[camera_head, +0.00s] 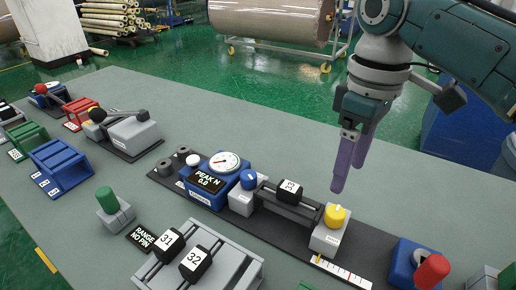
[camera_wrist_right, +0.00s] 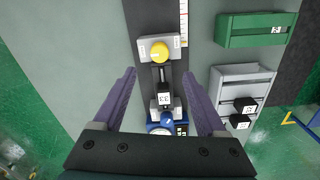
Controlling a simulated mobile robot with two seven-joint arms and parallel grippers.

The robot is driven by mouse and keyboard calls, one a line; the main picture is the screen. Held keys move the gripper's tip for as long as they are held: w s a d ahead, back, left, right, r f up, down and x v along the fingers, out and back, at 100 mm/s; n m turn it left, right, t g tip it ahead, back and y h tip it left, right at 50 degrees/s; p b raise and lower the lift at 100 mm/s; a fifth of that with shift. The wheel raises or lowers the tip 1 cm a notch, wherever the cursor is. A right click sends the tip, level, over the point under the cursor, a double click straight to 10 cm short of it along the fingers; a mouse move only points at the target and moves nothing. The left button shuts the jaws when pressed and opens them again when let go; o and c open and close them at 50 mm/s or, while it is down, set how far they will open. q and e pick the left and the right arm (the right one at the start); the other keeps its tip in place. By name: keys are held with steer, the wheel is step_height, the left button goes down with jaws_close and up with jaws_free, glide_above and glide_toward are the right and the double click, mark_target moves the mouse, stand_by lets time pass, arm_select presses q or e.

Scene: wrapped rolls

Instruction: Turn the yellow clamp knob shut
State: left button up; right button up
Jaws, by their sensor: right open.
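The yellow clamp knob (camera_head: 335,215) sits on a light grey block (camera_head: 327,238) at the right end of a black fixture on the table. It also shows in the right wrist view (camera_wrist_right: 159,52), ahead of the fingertips. My right gripper (camera_head: 348,178) has purple fingers and hangs above and just behind the knob, apart from it. In the right wrist view the fingers (camera_wrist_right: 163,75) stand wide apart with nothing held between them. The block has small labels on both sides of the knob, too small to read. My left gripper is in neither view.
A black block marked 33 (camera_head: 290,189) sits on the fixture's rail, beside a blue knob (camera_head: 249,180) and a gauge (camera_head: 224,163). Blocks 31 (camera_head: 169,241) and 32 (camera_head: 195,262) rest on a grey rack. A red knob (camera_head: 432,270) stands at right. The table behind the fixture is clear.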

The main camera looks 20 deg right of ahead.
mark_target(338, 213)
step_height(338, 213, down, 8)
steer(key=shift+s+d+f+b, duration=0.15)
steer(key=shift+f+b, duration=0.1)
steer(key=shift+b, duration=0.65)
steer(key=shift+f, duration=0.6)
jaws_close()
